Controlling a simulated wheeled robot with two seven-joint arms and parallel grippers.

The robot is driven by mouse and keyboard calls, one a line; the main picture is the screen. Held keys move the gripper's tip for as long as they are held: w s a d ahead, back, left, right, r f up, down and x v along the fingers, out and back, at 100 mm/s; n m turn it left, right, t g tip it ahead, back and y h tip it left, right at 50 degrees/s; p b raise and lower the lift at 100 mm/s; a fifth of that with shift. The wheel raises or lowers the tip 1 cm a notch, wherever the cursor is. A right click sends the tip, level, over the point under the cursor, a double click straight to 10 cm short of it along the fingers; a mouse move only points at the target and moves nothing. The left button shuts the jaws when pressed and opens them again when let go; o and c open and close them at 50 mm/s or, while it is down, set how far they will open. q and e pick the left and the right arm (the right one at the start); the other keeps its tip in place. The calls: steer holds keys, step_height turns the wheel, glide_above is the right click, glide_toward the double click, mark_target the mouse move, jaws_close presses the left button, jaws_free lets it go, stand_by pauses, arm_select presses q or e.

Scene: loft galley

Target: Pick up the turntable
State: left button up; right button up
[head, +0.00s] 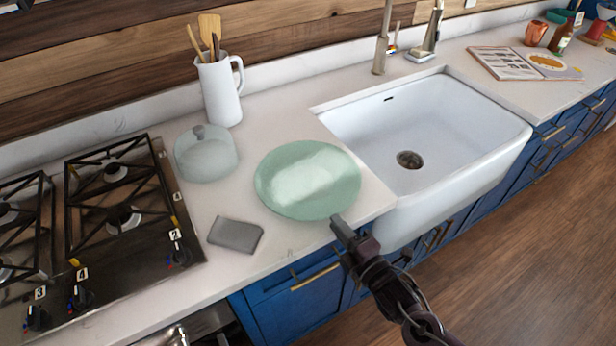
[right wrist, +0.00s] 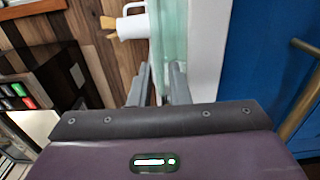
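The turntable is the round, pale green disc (head: 307,180) lying roughly flat at the counter's front edge, left of the sink. My right gripper (head: 343,228) is at its near right rim. In the right wrist view, the green disc (right wrist: 168,38) runs in between the two fingers of the right gripper (right wrist: 159,70). The fingers stand a narrow gap apart, one on each side of the rim, and look shut on it. Whether the disc touches the counter all over is not clear. My left gripper is not in view.
A glass dome (head: 206,154) stands close left of the disc, and a grey folded cloth (head: 235,235) lies at its lower left. A white utensil jug (head: 219,92) stands behind. The gas hob (head: 110,215) is at left, the white sink (head: 440,125) at right.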

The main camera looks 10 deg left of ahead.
mark_target(324, 210)
steer(key=p+x, duration=0.2)
steer(key=x, duration=0.3)
steer(key=shift+a+r, duration=0.1)
steer(key=shift+a, duration=0.2)
steer(key=shift+w+a, duration=0.15)
steer(key=shift+w, duration=0.15)
steer(key=shift+c, duration=0.5)
steer(key=shift+s, duration=0.1)
jaws_close()
